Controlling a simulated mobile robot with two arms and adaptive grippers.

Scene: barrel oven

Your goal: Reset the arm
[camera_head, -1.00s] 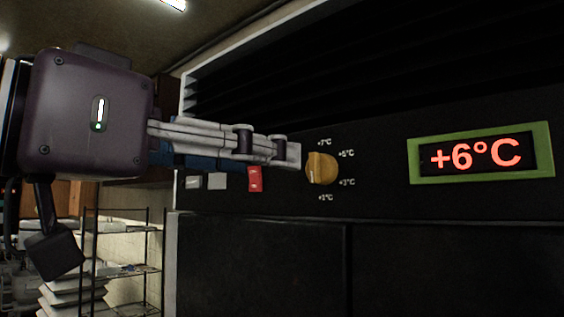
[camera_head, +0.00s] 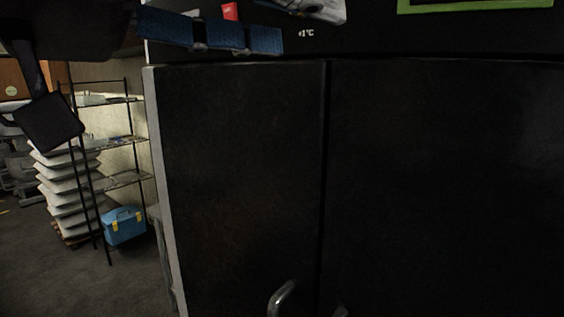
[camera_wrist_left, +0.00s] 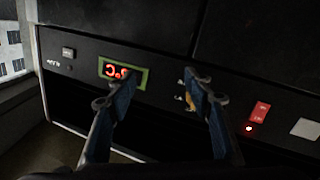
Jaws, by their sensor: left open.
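My left gripper (camera_head: 312,26) is at the top edge of the head view, its blue-padded fingers apart and empty. In the left wrist view the open fingers (camera_wrist_left: 157,84) point at the black oven panel. The yellow dial (camera_wrist_left: 188,99) is partly hidden behind the right-hand finger there; I cannot tell whether they touch. The green-framed red display (camera_wrist_left: 123,73) is partly covered by the left-hand finger. In the head view only its green frame's lower edge (camera_head: 475,6) shows.
A red switch (camera_wrist_left: 260,112) is on the panel. At the left are a wire rack (camera_head: 128,140), stacked white sacks (camera_head: 62,190) and a blue box (camera_head: 123,226). Some floor (camera_head: 40,275) is bare.

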